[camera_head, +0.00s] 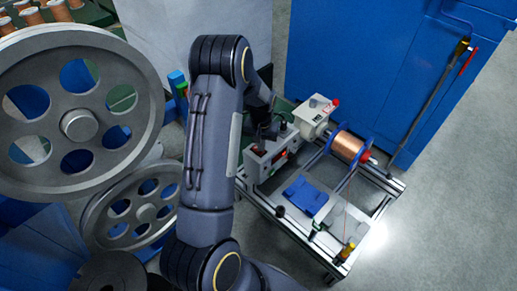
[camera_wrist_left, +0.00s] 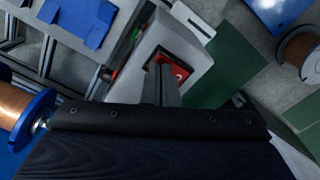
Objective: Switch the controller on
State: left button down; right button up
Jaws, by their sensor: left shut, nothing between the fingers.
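The controller (camera_head: 264,168) is a light grey box with a small red display, standing on the aluminium-frame cart in the head view. In the left wrist view the controller (camera_wrist_left: 195,57) lies just beyond my fingers, and a red rocker switch (camera_wrist_left: 181,72) shows on its face. My left gripper (camera_head: 266,132) is over the controller, partly hidden by my forearm in the head view. Its fingers (camera_wrist_left: 162,82) are shut and empty, with the tips at the edge of the red switch. I cannot tell whether they touch it. My right gripper is not in view.
A copper wire spool (camera_head: 352,146) with blue flanges sits right of the controller. A grey box with a red knob (camera_head: 314,112) is behind it. A blue plate (camera_head: 304,193) lies on the cart. Large grey pulleys (camera_head: 80,125) stand at the left, a blue cabinet (camera_head: 365,65) behind.

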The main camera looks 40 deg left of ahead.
pick_arm(q)
jog(key=shift+f, duration=0.25)
jog(key=shift+r+p, duration=2.65)
jog(key=shift+r, duration=0.9)
